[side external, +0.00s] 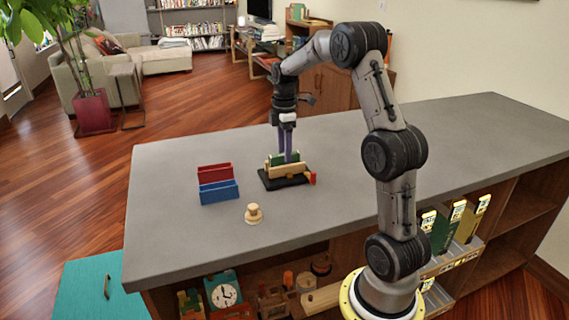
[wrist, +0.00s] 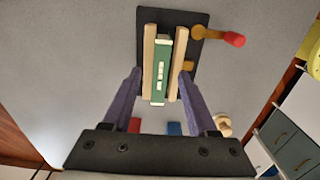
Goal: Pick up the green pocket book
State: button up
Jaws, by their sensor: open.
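The green pocket book (wrist: 161,75) stands between two pale wooden rails on a black base (wrist: 207,55). In the side view the green book (side external: 277,159) shows as a strip above the front wooden rail, which hides its lower part. My gripper (side external: 288,158) points down over it with purple fingers. In the wrist view my gripper (wrist: 160,72) is open and empty, with one finger on each side of the book and the rails. I cannot tell how far the fingertips are above the book.
A red-tipped wooden handle (wrist: 225,37) sticks out from the base. A red bin (side external: 214,171) and a blue bin (side external: 219,191) stand to the left. A wooden knob-like piece (side external: 254,213) is in front. The grey counter (side external: 430,140) is clear to the right.

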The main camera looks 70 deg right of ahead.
jog(key=shift+f, duration=0.45)
grip_shut()
